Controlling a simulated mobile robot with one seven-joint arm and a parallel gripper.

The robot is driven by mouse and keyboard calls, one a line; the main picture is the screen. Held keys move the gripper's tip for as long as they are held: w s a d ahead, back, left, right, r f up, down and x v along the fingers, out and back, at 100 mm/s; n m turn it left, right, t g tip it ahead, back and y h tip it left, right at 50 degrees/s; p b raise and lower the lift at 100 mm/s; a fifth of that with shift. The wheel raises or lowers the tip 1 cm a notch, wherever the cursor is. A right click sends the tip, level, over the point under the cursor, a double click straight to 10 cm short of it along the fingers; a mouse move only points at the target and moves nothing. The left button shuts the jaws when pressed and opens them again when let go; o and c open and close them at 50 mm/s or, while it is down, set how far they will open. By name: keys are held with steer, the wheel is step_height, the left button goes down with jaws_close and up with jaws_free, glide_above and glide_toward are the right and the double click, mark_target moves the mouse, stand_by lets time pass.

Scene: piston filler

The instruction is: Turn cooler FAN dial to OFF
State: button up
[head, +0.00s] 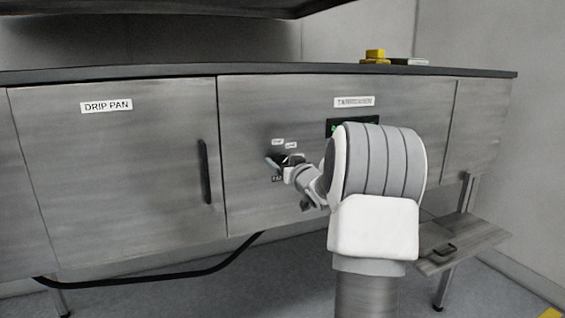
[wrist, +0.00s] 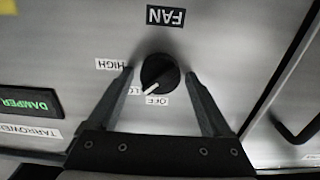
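The cooler FAN dial (wrist: 160,74) is a round black knob with a white pointer line, on a brushed steel panel below the FAN label (wrist: 165,16) in the wrist view. That view is upside down. The pointer aims down-left, between the partly hidden LOW label (wrist: 127,91) and the OFF label (wrist: 157,100). The HIGH label (wrist: 111,64) is to the left. My gripper (wrist: 161,76) is open, one finger on each side of the dial, with small gaps visible. In the head view my gripper (head: 281,161) is at the panel and largely hides the dial.
A green-lit DAMPER display (wrist: 35,104) and a label lie left in the wrist view. A black door handle (head: 205,171) is left of my gripper in the head view. A yellow object (head: 375,56) sits on the counter. A low shelf (head: 465,242) is at right.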

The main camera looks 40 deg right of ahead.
steer(key=c, duration=1.2)
steer(key=shift+f+n+b, duration=0.1)
steer(key=shift+n+b, duration=0.3)
steer(key=n+b, duration=0.3)
steer(key=shift+a+f, duration=0.1)
steer(key=shift+f, duration=0.05)
steer(key=shift+n+b, duration=1.75)
steer(key=shift+n, duration=0.85)
steer(key=o, duration=1.4)
steer(key=shift+c, duration=0.2)
steer(key=shift+a, duration=0.1)
